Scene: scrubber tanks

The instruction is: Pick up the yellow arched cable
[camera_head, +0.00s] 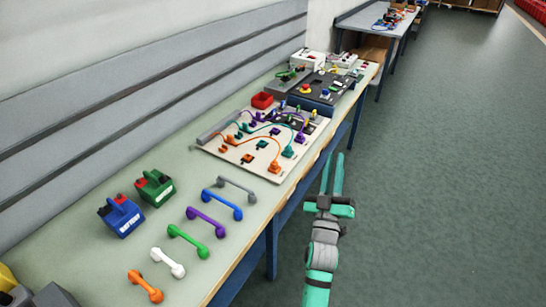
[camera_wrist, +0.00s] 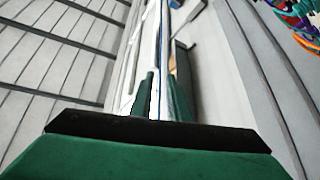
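I cannot make out a yellow arched cable in either view. On the near bench, a row of arched cables runs from front to back: orange (camera_head: 146,287), white (camera_head: 168,263), green (camera_head: 188,241), purple (camera_head: 207,221), blue (camera_head: 222,203) and grey (camera_head: 237,188). My gripper (camera_head: 333,160) is in the air beyond the bench's right edge, over the floor side, pointing away. Its two fingers stand apart with nothing between them. In the wrist view, the fingers rise above the dark palm (camera_wrist: 158,90), also parted and empty. That view does not show the cable row clearly.
The bench (camera_head: 110,240) stands against a grey panelled wall. Blue (camera_head: 122,217) and green (camera_head: 155,188) boxes stand behind the row. A board with wired plugs (camera_head: 222,152) lies farther back. A yellow item (camera_head: 7,277) is cut off at lower left. Open floor (camera_head: 440,180) lies right.

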